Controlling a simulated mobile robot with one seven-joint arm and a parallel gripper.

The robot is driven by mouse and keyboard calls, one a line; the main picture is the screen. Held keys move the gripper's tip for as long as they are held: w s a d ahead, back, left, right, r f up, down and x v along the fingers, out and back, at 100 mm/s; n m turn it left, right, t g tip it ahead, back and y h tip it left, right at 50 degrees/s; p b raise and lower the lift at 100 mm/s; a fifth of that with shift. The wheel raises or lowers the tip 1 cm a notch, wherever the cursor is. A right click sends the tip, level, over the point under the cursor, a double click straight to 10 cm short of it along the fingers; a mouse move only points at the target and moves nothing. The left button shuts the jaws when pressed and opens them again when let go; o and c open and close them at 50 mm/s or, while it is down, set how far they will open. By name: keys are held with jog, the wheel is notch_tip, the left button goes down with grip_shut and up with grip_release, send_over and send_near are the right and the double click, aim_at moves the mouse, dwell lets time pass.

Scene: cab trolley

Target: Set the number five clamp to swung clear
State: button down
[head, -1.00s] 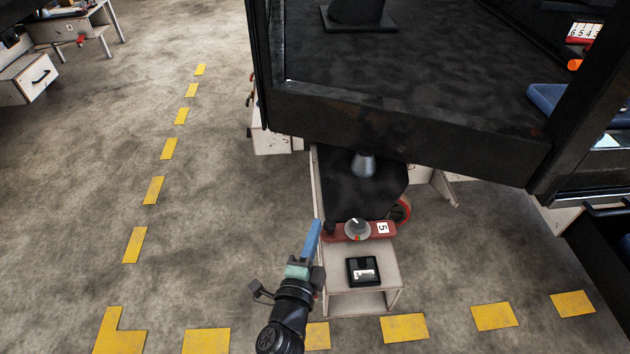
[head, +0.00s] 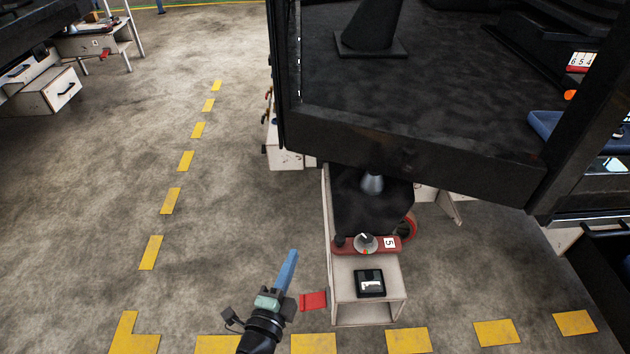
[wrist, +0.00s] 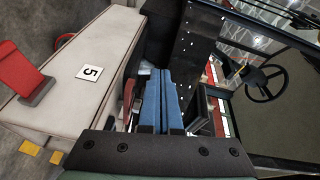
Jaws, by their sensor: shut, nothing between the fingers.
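A white stand (head: 340,305) at the trolley's near end carries a red bar (head: 349,246) with a grey round knob (head: 365,243) and a "5" label (head: 389,242). A red flap (head: 313,300) sticks out from the stand's left side. In the wrist view, a red flap (wrist: 22,75) stands on a white panel at left, with another "5" label (wrist: 89,73) beside it. I cannot tell which red part is the clamp. My gripper (head: 291,255), with blue fingers, is shut and empty, left of the stand and apart from it. It also shows in the wrist view (wrist: 167,75).
The large black cab (head: 420,165) overhangs the stand from behind. A black box (head: 370,283) sits on the stand's front ledge. A red wheel (head: 410,226) shows at right. Open floor with yellow dashes (head: 170,200) lies to the left.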

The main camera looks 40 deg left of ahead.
jog(key=shift+s+a, duration=1)
jog(key=shift+s, duration=0.1)
